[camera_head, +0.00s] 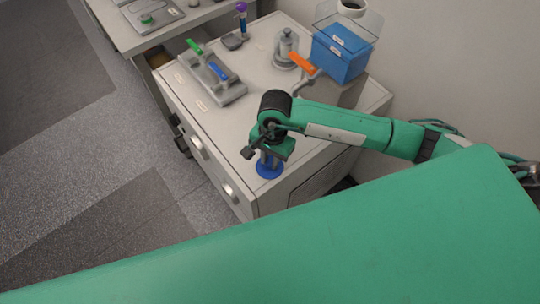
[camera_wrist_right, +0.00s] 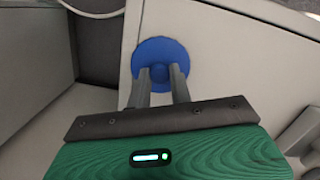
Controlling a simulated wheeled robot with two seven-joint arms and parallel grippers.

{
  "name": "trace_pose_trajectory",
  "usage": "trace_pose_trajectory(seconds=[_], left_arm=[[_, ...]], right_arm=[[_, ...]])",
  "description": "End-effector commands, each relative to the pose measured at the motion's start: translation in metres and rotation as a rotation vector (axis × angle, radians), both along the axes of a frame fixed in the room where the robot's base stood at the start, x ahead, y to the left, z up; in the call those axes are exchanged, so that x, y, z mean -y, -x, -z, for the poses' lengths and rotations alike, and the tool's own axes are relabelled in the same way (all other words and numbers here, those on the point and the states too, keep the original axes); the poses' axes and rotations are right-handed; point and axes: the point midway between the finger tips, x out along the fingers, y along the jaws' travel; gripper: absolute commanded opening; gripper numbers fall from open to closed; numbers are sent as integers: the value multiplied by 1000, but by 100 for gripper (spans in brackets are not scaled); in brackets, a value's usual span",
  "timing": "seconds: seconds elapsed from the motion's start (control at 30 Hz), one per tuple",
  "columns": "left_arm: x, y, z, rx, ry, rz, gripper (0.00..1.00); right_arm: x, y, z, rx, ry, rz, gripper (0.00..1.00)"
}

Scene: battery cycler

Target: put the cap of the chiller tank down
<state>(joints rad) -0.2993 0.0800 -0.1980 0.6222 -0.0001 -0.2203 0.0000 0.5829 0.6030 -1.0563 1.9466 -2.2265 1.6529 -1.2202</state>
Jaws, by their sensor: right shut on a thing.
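The blue round cap (camera_head: 268,171) is at the near corner of the light grey cabinet top, below my right gripper (camera_head: 268,158). In the right wrist view the cap (camera_wrist_right: 152,51) is a flat disc with a small knob, and the two fingers of my right gripper (camera_wrist_right: 160,74) are shut on that knob. The disc lies flat at or just over the cabinet top; I cannot tell if it touches. The chiller tank (camera_head: 338,56) is a blue box with white labels at the back right of the cabinet. My left gripper is not in view.
The cabinet top (camera_head: 262,96) has bare room in its middle. A grey fixture with green and blue handles (camera_head: 215,78) lies at the left. A grey device with an orange lever (camera_head: 300,63) stands near the tank. A purple-topped tool (camera_head: 241,18) stands at the back.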

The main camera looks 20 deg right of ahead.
Motion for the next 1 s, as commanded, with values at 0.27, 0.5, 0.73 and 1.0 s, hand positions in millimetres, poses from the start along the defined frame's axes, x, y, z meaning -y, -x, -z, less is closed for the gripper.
trace_pose_trajectory(seconds=[0.27, 0.5, 0.73, 1.0], left_arm=[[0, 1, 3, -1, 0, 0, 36], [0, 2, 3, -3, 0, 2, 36], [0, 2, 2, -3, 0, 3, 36], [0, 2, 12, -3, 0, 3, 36]], right_arm=[[0, -1, 2, 2, -1, -1, 0], [0, 0, 1, 1, -1, -1, 43], [0, -1, 0, 1, -1, -1, 43], [3, -5, -32, 8, -2, -2, 43]])
